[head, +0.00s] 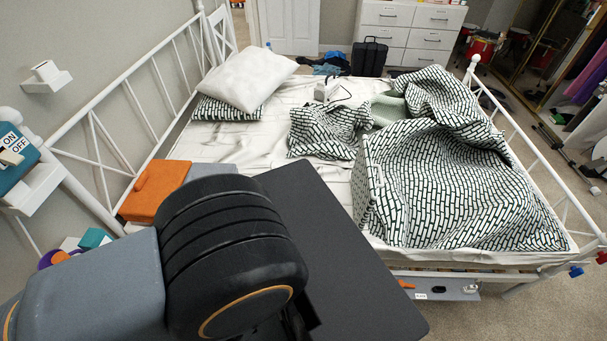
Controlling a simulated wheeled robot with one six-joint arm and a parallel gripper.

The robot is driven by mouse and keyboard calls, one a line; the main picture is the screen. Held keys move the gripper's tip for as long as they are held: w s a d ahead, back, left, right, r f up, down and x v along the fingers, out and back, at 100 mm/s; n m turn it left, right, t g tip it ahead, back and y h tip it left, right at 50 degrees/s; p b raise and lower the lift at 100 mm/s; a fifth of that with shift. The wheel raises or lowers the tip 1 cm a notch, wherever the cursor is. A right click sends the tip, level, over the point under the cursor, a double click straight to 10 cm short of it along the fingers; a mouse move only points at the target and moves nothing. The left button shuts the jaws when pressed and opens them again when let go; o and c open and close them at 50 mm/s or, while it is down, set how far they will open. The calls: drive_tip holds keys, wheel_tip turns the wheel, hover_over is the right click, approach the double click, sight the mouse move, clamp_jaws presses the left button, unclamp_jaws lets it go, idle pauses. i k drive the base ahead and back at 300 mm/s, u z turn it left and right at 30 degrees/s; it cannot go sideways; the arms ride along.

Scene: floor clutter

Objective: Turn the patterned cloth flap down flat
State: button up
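A cloth with a black-and-white dash pattern (440,180) lies bunched over the right part of the bed. Its near part spreads to the bed's near right corner, and its far part rises in a raised fold (440,92). A smaller patterned flap (322,132) extends left onto the white sheet. A pale green patch (388,108) shows between the folds; I cannot tell whether it is the cloth's underside. My arm's dark joint fills the lower left foreground. My gripper is not visible, so its position relative to the cloth is hidden.
White metal rails (125,95) border the bed. An orange box (155,190) is beside my arm. Bare sheet (240,135) lies left of the cloth.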

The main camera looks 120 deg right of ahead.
sight(365, 196)
drive_tip(key=z, duration=0.75)
drive_tip(key=k, duration=1.75)
drive_tip(key=z, duration=1.3)
drive_tip(key=k, duration=0.8)
drive_tip(key=z, duration=1.05)
drive_tip(key=k, duration=0.65)
drive_tip(key=u, duration=0.7)
drive_tip(key=i, duration=1.35)
drive_tip(key=z, duration=0.85)
